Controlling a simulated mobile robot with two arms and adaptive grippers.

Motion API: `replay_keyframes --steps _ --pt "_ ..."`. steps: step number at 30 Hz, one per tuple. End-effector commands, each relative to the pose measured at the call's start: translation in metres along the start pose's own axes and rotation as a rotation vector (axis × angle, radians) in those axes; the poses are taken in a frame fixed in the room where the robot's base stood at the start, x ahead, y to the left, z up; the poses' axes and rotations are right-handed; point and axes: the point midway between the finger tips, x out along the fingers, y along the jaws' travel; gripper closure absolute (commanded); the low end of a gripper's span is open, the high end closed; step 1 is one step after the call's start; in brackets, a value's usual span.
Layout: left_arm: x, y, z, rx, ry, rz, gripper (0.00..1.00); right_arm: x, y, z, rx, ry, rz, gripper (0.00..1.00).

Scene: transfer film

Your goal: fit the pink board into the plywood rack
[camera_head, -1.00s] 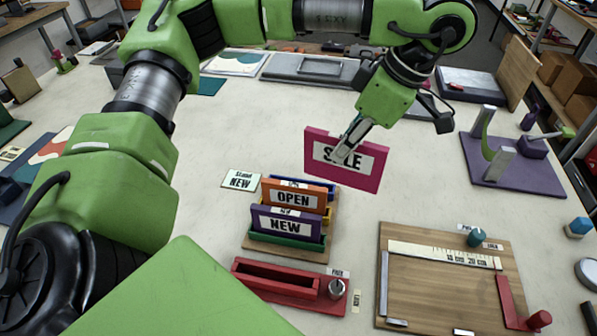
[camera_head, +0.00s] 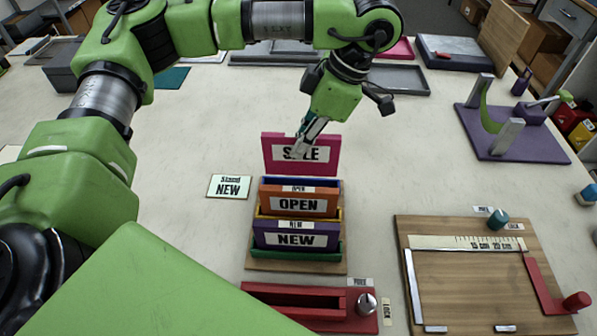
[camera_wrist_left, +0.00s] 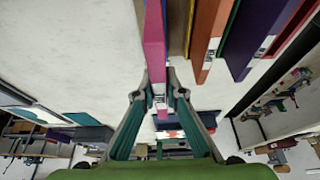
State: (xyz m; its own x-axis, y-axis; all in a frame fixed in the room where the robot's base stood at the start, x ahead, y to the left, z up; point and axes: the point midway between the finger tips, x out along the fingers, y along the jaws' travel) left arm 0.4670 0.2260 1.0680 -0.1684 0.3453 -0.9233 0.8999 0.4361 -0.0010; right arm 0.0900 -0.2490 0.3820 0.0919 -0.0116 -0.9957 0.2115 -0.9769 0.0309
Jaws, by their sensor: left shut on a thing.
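The pink board (camera_head: 329,144) with a SALE label stands upright at the back of the plywood rack (camera_head: 339,269). My left gripper (camera_head: 302,149) is shut on the pink board from above, and the grip also shows in the left wrist view (camera_wrist_left: 158,95). The board's lower edge appears close to the blue slot (camera_head: 330,183); I cannot tell whether it is above, behind or in it. The orange OPEN board (camera_head: 272,194) and purple NEW board (camera_head: 265,235) stand in the slots in front. My right gripper is not in view.
A small Stand NEW card (camera_head: 229,187) lies left of the rack. A red holder (camera_head: 262,290) with a knob is in front, a wooden measuring board (camera_head: 465,285) at right. A purple stand (camera_head: 520,145) is farther right.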

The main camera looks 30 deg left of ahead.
Motion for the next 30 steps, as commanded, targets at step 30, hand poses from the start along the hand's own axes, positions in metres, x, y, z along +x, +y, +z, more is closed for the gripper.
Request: replay_keyframes --steps 30 --pt "0.061 0.000 0.025 0.000 0.000 0.003 0.73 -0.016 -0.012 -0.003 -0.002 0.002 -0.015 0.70"
